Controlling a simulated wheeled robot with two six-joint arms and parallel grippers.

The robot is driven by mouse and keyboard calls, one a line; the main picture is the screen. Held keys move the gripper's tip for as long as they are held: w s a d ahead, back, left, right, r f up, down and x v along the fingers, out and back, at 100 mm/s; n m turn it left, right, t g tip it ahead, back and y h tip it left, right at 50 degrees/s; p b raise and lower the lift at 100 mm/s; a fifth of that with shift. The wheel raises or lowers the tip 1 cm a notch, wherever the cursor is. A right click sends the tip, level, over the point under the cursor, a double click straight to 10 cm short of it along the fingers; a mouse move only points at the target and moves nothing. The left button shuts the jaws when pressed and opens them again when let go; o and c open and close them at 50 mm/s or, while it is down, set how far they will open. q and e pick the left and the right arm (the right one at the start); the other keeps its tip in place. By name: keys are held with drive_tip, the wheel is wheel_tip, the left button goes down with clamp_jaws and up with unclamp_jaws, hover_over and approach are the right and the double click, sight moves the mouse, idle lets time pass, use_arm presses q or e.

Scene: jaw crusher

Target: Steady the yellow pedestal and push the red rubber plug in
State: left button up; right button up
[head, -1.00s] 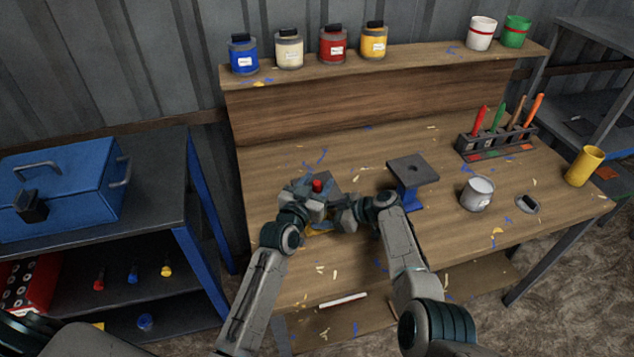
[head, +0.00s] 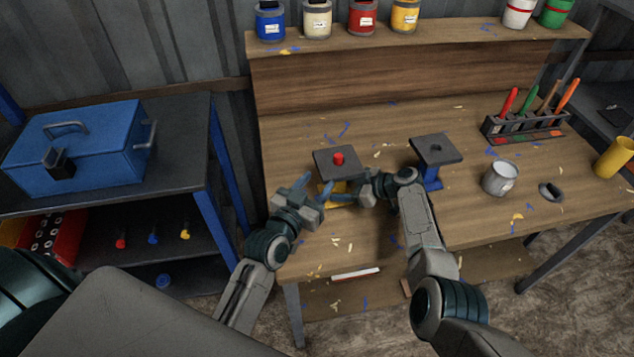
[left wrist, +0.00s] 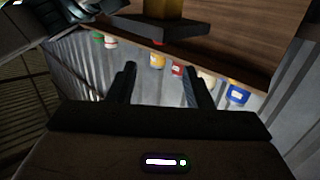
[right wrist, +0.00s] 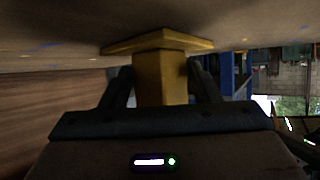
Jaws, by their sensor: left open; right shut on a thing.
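The yellow pedestal (head: 335,199) stands on the bench with a dark square top plate (head: 325,167). The red rubber plug (head: 339,158) stands upright at the middle of that plate. I cannot tell how deep it sits. My right gripper (head: 360,193) is shut on the pedestal's yellow column (right wrist: 162,78), just beside its wide yellow foot (right wrist: 158,42), in the right wrist view. My left gripper (head: 315,188) is open and empty, left of the pedestal and in front of the plate, apart from the plug. The plate's edge (left wrist: 150,30) shows beyond its fingers (left wrist: 158,85) in the left wrist view.
A blue pedestal (head: 431,176) with a dark, holed top (head: 436,148) stands right of my right arm. A grey can (head: 500,178), a tool rack (head: 525,130) and a yellow cup (head: 614,157) are farther right. Paint cans line the back shelf (head: 420,39). The bench behind the pedestals is mostly clear.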

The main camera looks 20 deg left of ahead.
drive_tip(key=o, duration=0.8)
drive_tip(key=shift+o, duration=0.2)
drive_tip(key=v, duration=1.2)
drive_tip(key=shift+f, duration=0.1)
